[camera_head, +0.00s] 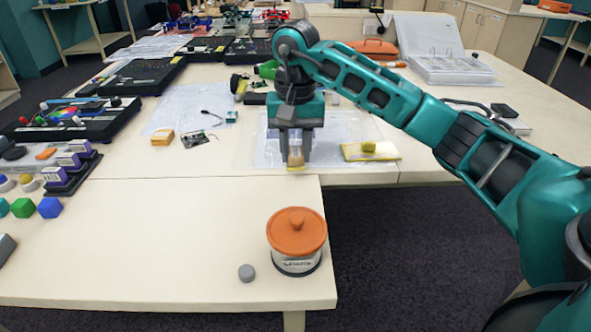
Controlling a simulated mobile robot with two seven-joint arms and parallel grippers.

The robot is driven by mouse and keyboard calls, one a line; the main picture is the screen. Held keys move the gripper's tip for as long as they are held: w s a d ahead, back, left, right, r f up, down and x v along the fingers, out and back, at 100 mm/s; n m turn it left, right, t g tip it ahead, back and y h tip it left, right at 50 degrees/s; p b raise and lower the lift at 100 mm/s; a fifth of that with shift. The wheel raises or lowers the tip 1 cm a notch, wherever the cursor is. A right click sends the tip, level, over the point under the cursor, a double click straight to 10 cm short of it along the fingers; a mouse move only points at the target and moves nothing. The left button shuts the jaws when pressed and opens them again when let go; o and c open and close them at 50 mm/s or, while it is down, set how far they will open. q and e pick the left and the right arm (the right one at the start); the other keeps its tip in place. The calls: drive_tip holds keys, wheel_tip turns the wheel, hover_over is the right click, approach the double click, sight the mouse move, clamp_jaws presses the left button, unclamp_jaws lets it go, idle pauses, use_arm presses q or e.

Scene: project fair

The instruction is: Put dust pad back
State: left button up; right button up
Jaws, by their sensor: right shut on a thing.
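My right gripper (295,145) points down over the middle of the table, its fingers shut on a small tan piece (295,157) with yellow at its lower end. The fingers hide part of this piece, and I cannot tell for sure whether it is the dust pad. It is low over the front edge of a clear sheet (266,152); whether it touches is unclear. A small yellow block (368,147) lies on a yellow and white packet (388,153) to the right of the gripper. My left gripper is not in view.
A jar with an orange lid (297,231) stands at the near table corner, with a small grey cylinder (246,273) beside it. An orange box (162,137) and a small circuit board (197,139) lie left. Black cases (97,127) line the left side. The near tabletop is mostly clear.

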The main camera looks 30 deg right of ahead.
sight(295, 168)
drive_tip(key=shift+f, duration=2.25)
drive_tip(key=shift+f+b, duration=0.2)
drive_tip(key=shift+b, duration=0.1)
drive_tip(key=o, duration=1)
drive_tip(key=shift+r, duration=0.1)
wheel_tip(295, 168, up, 12)
drive_tip(key=shift+r+p, duration=0.1)
drive_tip(key=shift+p, duration=0.85)
